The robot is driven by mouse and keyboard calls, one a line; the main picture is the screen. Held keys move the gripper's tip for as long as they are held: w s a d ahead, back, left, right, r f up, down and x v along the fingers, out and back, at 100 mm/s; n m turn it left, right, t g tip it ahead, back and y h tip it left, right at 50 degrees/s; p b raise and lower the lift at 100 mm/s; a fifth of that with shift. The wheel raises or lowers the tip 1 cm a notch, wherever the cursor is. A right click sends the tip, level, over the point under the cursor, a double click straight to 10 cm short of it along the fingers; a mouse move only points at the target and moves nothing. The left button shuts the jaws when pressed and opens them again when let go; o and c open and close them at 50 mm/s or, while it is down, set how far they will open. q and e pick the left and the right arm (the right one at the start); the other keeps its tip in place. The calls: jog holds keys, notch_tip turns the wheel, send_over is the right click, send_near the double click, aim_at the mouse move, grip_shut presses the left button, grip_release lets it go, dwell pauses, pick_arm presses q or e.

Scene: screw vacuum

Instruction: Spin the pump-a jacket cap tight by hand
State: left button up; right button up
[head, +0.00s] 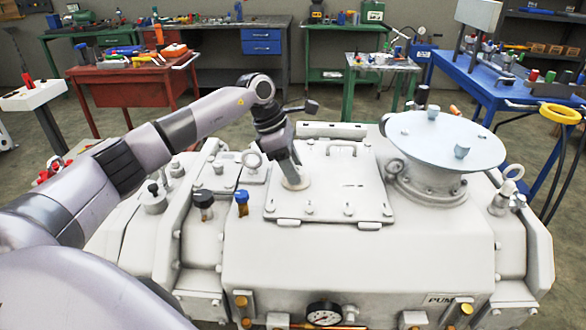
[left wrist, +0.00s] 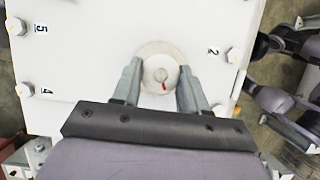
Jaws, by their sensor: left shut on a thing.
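The pump (head: 360,255) is a big white casing with a bolted cover plate (head: 340,190). A pale round cap (left wrist: 148,53) sits on the plate, with a small centre piece and a short red mark. It also shows low under the fingers in the head view (head: 296,185). My left gripper (head: 290,170) points down at it from above. In the left wrist view its two fingers (left wrist: 161,90) stand on either side of the cap's centre, shut on it. The fingers partly hide the cap in the head view. My right gripper does not show.
A round flange with a light disc lid (head: 445,140) stands on the pump's right. Lifting eyes, bolts, a blue-topped fitting (head: 242,203) and a pressure gauge (head: 324,313) surround the plate. Red (head: 135,85), green and blue benches stand behind on open floor.

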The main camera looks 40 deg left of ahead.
pick_arm(q)
jog(key=m, duration=0.2)
jog(key=m+g+b, duration=0.1)
jog(key=m, duration=0.1)
jog(key=m+g, duration=0.1)
jog(key=m, duration=0.1)
jog(key=shift+w+r+h, duration=0.1)
jog(key=shift+w+h, duration=0.15)
jog(key=shift+h, duration=0.05)
jog(key=m+g+b, duration=0.1)
jog(key=m, duration=0.3)
jog(key=shift+w+r+g, duration=0.1)
jog(key=shift+g, duration=0.3)
jog(key=shift+m, duration=0.4)
jog(key=o, duration=1)
jog(key=shift+o, duration=0.3)
